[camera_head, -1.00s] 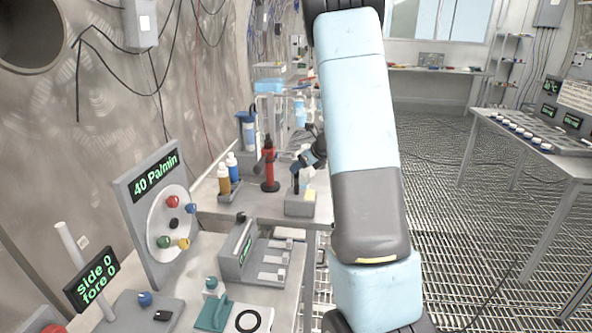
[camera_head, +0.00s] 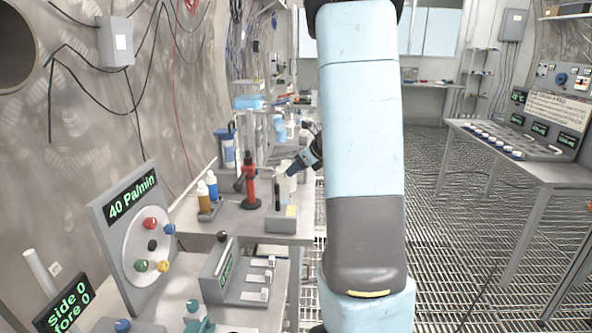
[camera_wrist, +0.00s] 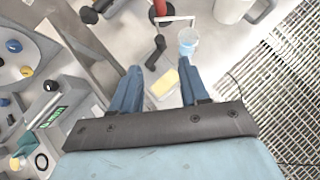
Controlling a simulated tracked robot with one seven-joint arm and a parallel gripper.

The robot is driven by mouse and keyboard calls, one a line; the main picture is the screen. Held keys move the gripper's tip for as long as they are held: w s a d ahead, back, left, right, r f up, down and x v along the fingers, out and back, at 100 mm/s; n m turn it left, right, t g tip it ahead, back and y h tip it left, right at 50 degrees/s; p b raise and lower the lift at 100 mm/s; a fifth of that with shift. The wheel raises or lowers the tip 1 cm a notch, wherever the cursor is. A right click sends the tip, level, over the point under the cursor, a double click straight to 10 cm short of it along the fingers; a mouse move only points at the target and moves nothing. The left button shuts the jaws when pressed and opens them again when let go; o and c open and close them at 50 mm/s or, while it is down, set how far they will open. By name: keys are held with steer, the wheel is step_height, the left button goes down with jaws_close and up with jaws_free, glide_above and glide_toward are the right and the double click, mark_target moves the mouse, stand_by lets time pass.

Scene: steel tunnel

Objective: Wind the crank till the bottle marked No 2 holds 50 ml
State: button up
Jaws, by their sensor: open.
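My gripper (camera_wrist: 160,68) is open in the wrist view, its two blue fingers apart with nothing between the tips. Beyond them are a pale block with a yellow top (camera_wrist: 163,84), a small black-handled device (camera_wrist: 155,54) and a clear cup with bluish contents (camera_wrist: 188,42). An orange bottle (camera_head: 203,198) and a blue bottle (camera_head: 212,186) with white caps stand on the bench. I can make out no No 2 mark, and no crank that I can tell for sure.
A red stand (camera_head: 250,187) is on the bench. A panel with coloured knobs (camera_head: 145,245) reads 40 Pa/min at the left; a grey box (camera_head: 240,272) with white tabs is in front. A desk (camera_head: 500,150) stands right. Open grated floor (camera_head: 450,230) lies between.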

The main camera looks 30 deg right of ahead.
mark_target(277, 197)
steer(key=shift+a+f, duration=0.15)
steer(key=shift+a, duration=0.1)
steer(key=shift+c, duration=1.4)
steer(key=a+f+n+g, duration=0.1)
steer(key=a+n, duration=0.1)
steer(key=s+a+f+n+g, duration=0.1)
steer(key=n, duration=0.1)
steer(key=s+a+f+n+g, duration=0.1)
steer(key=a+n, duration=0.1)
steer(key=shift+a+f+n+g, duration=0.1)
steer(key=shift+a+n+g, duration=0.2)
steer(key=shift+n+g, duration=0.1)
jaws_close()
steer(key=w+a+r+n+h, duration=0.1)
steer(key=w+a+n+h, duration=0.3)
steer(key=n, duration=0.8)
steer(key=w+a+r+n+h, duration=0.2)
steer(key=a+n+h, duration=0.3)
steer(key=n, duration=0.7)
steer(key=shift+s+d+r+x, duration=0.15)
steer(key=shift+d+x, duration=0.3)
steer(key=shift+x, duration=1.55)
steer(key=shift+s+d+r+x, duration=0.1)
steer(key=shift+d+r+x, duration=0.25)
steer(key=shift+x, duration=1.6)
steer(key=shift+s+d+r+x, duration=0.1)
steer(key=shift+d+x, duration=0.4)
steer(key=shift+x, duration=1.5)
